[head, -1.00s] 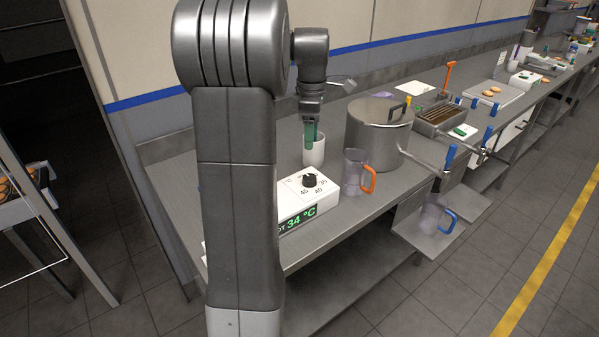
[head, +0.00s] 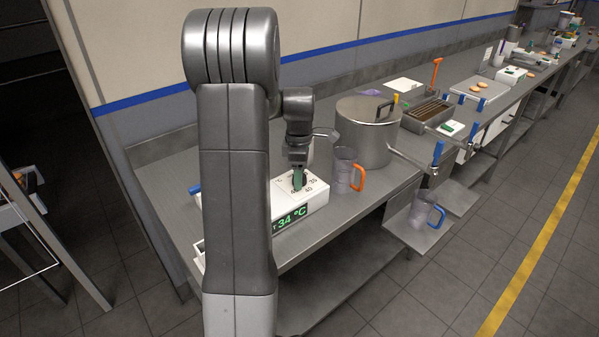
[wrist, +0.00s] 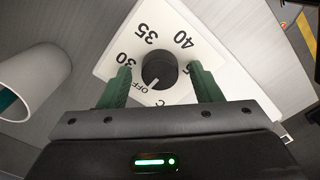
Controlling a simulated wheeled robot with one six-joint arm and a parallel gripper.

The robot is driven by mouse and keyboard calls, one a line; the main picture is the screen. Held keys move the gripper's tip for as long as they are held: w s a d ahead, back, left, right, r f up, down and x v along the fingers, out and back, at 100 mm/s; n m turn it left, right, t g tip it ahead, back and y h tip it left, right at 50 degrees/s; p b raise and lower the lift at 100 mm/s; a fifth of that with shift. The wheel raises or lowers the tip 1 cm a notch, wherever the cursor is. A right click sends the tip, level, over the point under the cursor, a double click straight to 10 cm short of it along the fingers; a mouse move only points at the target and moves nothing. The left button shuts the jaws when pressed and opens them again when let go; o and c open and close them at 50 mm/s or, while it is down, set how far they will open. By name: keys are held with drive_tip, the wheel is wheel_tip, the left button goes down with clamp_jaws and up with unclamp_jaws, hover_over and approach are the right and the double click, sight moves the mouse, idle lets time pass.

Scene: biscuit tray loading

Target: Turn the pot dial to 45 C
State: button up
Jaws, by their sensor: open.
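The pot dial is a round black knob (wrist: 158,66) on a white control box (head: 316,190). Numbers 30, 35, 40 and OFF are printed around it in the wrist view. The knob's white mark points towards OFF. The green display (head: 291,219) reads 34 °C. My gripper (head: 298,180) is over the dial, pointing down. In the wrist view its green fingers stand open, one on each side of the knob, with visible gaps. The fingers partly hide the knob in the head view. The steel pot (head: 362,146) stands behind the box, lid on.
A clear jug with an orange handle (head: 357,178) stands close right of the box. A white cup (wrist: 35,85) is left of the box in the wrist view. A blue-handled jug (head: 424,212) sits on a lower shelf.

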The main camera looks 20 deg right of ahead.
drive_tip(key=c, duration=1)
